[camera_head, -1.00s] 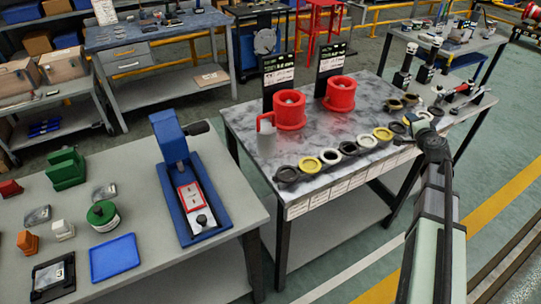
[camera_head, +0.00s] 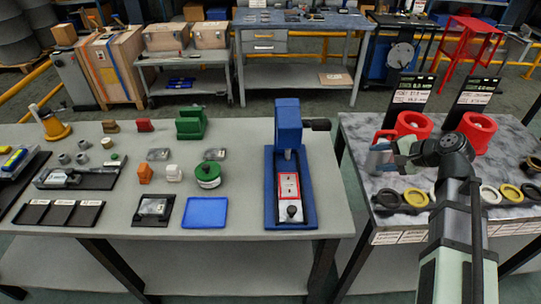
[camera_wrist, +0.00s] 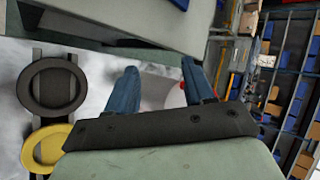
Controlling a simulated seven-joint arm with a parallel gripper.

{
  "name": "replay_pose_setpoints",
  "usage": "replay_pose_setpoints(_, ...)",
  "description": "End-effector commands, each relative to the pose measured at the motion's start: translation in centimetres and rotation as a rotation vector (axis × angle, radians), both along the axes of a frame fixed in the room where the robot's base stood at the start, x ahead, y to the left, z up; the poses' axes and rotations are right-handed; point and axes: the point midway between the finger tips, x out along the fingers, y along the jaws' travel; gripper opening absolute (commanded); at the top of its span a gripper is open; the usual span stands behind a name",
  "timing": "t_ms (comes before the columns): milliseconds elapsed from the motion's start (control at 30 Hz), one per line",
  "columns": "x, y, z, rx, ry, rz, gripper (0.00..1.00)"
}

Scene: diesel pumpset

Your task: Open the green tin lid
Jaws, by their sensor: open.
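The green tin (camera_head: 208,181) stands upright on the grey bench in the head view, with its round green lid (camera_head: 209,169) on top. It is left of the blue press. My gripper (camera_head: 380,157) is far to the right of the tin, over the left part of the marble-topped table, beside the left red cup. Its blue fingers are apart in the wrist view (camera_wrist: 158,82), and no tin is between them. The tin does not show in the wrist view.
The blue press (camera_head: 287,150) stands on the grey bench (camera_head: 240,222) between the tin and my gripper. A blue tray (camera_head: 206,212), a white block (camera_head: 174,173) and a green block (camera_head: 191,122) lie around the tin. Black and yellow rings (camera_head: 415,197) line the marble-topped table's front.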

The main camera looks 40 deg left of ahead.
Motion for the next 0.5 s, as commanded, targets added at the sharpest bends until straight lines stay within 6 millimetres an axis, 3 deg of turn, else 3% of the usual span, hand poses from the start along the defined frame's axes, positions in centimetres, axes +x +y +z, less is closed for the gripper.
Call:
replay_pose_setpoints(33,-2.2,1.4,0.3,-0.024,0.024,0.046,0.53)
replay_pose_setpoints(200,-8.9,4.6,0.8,-0.118,0.109,0.184,0.53)
replay_pose_setpoints(500,-20.2,7.3,1.9,-0.323,0.229,0.39,0.53)
